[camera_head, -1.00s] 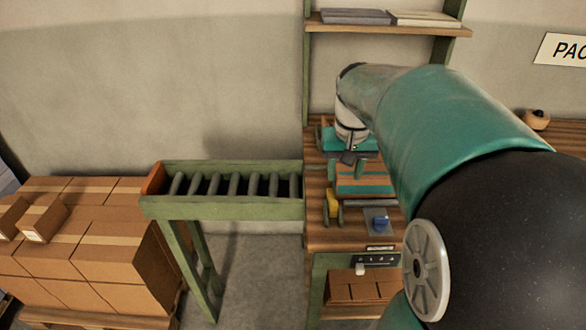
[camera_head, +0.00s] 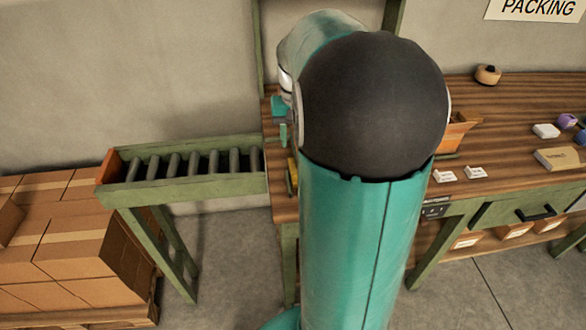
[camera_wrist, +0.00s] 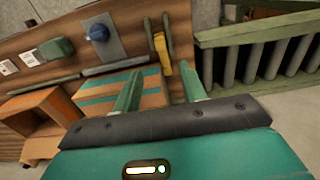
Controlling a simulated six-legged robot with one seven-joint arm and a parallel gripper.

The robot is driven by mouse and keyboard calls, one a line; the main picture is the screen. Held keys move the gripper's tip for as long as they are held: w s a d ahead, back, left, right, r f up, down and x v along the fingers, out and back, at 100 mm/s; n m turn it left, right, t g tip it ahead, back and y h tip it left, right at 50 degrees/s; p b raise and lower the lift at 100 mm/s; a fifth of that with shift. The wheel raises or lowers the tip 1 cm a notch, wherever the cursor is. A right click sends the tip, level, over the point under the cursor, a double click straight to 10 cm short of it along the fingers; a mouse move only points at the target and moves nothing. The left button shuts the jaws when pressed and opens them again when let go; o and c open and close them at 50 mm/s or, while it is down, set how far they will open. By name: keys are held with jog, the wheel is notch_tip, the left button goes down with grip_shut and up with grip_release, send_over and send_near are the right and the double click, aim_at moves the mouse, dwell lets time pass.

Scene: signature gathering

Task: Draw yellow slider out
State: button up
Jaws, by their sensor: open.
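The yellow slider (camera_wrist: 163,54) shows in the wrist view between two dark green rails on the wooden bench. A sliver of the yellow slider (camera_head: 292,175) also shows at the bench's left end in the head view, mostly hidden by my arm. My gripper (camera_wrist: 160,84) is open, with nothing held between its two green fingers. In the wrist picture the slider is beyond the fingertips, between their two sides. I cannot tell the height gap. In the head view only a bit of my gripper (camera_head: 282,125) shows left of my arm.
A teal-striped cardboard box (camera_wrist: 120,92) lies close by the left finger in the wrist view. A blue knob on a grey plate (camera_wrist: 98,35) is left of the slider. The green roller conveyor (camera_head: 190,170) adjoins the bench (camera_head: 520,105). Cartons (camera_head: 75,245) stand at far left.

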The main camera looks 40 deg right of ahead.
aim_at(295, 172)
notch_tip(295, 172, down, 12)
jog(key=shift+r, duration=0.1)
jog(key=shift+c, duration=0.2)
jog(key=shift+a, duration=0.1)
grip_shut()
